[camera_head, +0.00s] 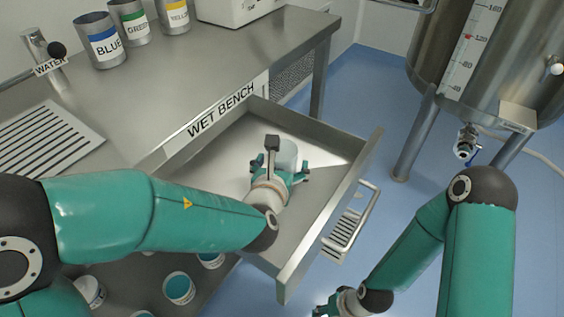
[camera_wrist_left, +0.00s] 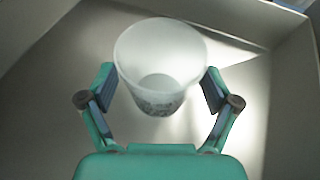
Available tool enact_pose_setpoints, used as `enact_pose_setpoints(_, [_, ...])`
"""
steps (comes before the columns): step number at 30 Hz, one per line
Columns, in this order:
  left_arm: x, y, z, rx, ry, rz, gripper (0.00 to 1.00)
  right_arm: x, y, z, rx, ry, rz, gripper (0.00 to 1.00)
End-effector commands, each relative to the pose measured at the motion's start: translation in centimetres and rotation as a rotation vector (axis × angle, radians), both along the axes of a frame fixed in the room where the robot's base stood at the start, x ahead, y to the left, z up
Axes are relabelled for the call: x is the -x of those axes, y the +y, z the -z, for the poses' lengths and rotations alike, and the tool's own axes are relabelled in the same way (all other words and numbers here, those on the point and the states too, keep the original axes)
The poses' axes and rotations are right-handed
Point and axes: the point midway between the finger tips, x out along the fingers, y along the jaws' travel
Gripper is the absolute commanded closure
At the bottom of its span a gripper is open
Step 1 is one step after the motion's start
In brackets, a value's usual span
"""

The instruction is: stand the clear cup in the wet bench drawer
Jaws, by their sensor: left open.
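The clear cup (camera_head: 287,152) is inside the open wet bench drawer (camera_head: 325,218). In the left wrist view the cup (camera_wrist_left: 160,62) looks upright, its round mouth toward the camera and its base over the drawer floor (camera_wrist_left: 55,110). My left gripper (camera_head: 287,174) is down inside the drawer at the cup. Its fingers are open on either side of the cup, with small gaps visible in the left wrist view (camera_wrist_left: 160,78). My right gripper (camera_head: 338,304) is low in the head view, outside the drawer, and partly cut off; its fingers are unclear.
Blue (camera_head: 102,42), green (camera_head: 130,22) and yellow (camera_head: 173,14) labelled metal containers stand on the bench top (camera_head: 200,72). A steel tank (camera_head: 480,60) on legs stands at the right. Cups with teal contents (camera_head: 179,288) sit below the bench. The drawer floor around the cup is bare.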

Motion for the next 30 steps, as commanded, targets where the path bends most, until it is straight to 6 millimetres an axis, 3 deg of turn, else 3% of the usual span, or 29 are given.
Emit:
enact_pose_setpoints(18, [9.5,2.2,-4.2,0.001,-0.003,0.003,0.11,0.0,0.0,-1.2,0.0,0.0,0.0,0.63])
enact_pose_setpoints(30, [10.4,2.4,-4.4,-0.001,0.0,0.001,0.11,0.0,0.0,-1.3,0.0,0.0,0.0,0.63])
